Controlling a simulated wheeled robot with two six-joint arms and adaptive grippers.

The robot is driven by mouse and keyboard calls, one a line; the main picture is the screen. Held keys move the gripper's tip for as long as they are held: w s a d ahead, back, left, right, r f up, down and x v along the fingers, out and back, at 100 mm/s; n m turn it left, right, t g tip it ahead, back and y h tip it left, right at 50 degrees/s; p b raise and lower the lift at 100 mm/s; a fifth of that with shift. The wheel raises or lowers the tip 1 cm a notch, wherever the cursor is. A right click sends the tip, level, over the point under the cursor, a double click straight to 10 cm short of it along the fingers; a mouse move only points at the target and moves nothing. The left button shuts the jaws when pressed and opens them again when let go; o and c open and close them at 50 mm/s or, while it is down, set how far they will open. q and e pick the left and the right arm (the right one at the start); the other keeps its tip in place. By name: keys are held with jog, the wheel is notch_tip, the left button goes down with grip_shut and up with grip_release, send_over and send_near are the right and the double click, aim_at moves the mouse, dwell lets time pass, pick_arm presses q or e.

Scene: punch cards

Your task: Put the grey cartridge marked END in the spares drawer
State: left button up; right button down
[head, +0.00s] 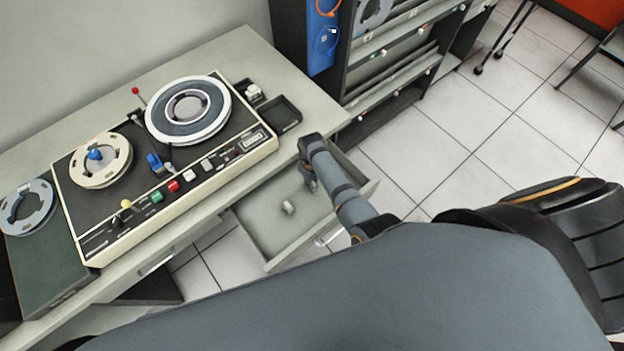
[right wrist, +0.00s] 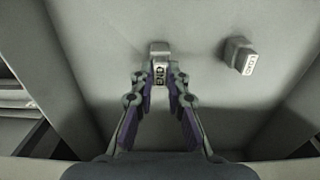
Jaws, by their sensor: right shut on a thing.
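The open drawer (head: 262,228) is pulled out below the front of the desk; its pale floor (right wrist: 200,75) fills much of the right wrist view. My right gripper (head: 309,182) reaches down into the drawer area. In the right wrist view it (right wrist: 160,82) is shut on a small grey cartridge (right wrist: 159,52) with a white label, too blurred to read surely. I cannot tell whether this cartridge touches the floor. Another small grey cartridge (right wrist: 240,55) lies on the drawer floor, apart from the gripper, and also shows in the head view (head: 288,207). My left gripper is out of view.
A tape deck (head: 130,178) with reels and coloured buttons sits on the desk (head: 228,52). A dark tray (head: 280,115) stands empty at its right, beside a compartment holding small pale pieces (head: 253,93). A dark rack (head: 385,75) stands behind.

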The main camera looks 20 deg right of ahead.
jog(key=shift+f+b, duration=0.85)
jog(key=shift+f, duration=0.3)
jog(key=c, duration=1.3)
grip_release()
jog(key=shift+c, duration=0.7)
notch_tip(320, 180, up, 8)
jog(key=p, duration=0.9)
jog(key=shift+r, duration=0.15)
